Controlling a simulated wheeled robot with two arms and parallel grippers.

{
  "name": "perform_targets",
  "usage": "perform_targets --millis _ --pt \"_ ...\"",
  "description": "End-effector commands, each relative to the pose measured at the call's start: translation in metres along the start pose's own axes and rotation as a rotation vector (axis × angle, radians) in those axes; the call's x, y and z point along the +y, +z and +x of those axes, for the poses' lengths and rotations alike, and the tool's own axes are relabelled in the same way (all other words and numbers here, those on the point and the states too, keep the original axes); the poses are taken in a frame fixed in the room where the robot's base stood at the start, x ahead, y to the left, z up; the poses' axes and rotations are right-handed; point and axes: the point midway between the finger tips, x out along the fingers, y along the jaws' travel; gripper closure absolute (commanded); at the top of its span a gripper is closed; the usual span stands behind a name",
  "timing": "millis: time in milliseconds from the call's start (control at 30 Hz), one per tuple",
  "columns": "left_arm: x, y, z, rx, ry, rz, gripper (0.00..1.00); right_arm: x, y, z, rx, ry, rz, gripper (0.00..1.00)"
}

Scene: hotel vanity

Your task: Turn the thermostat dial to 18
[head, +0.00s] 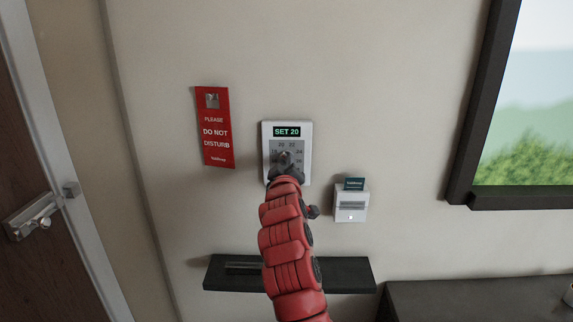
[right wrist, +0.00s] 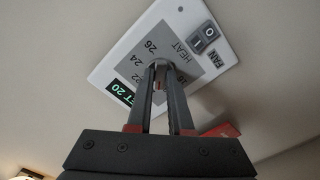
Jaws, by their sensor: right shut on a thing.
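The thermostat (head: 306,131) is a white plate with a grey face on the wall; its display reads SET 20 in the head view. Numbers ring its face, with 20 and 22 at the top. In the right wrist view the thermostat (right wrist: 131,50) shows tilted, with HEAT and a FAN rocker switch. My right gripper (head: 286,160) is at the middle of the face, shut on the dial (right wrist: 159,68). The fingers hide most of the dial, so its pointer is not clear. My left gripper is not in view.
A red do-not-disturb sign (head: 215,127) hangs left of the thermostat. A card holder (head: 351,204) with a dark card is to the lower right. A dark shelf (head: 345,275) is below. A door with a handle (head: 32,215) is at far left, a framed picture at right.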

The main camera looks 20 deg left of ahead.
Motion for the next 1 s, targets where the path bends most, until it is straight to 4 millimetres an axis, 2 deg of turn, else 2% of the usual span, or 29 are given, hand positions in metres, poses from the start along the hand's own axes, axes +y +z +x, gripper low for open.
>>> perform_targets --millis 500,1000 --pt "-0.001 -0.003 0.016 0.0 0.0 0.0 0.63 0.002 -0.001 0.0 -0.002 0.0 -0.356 1.0" --pt "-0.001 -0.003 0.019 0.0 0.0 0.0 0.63 0.0 -0.001 0.0 0.0 0.0 -0.437 1.0"
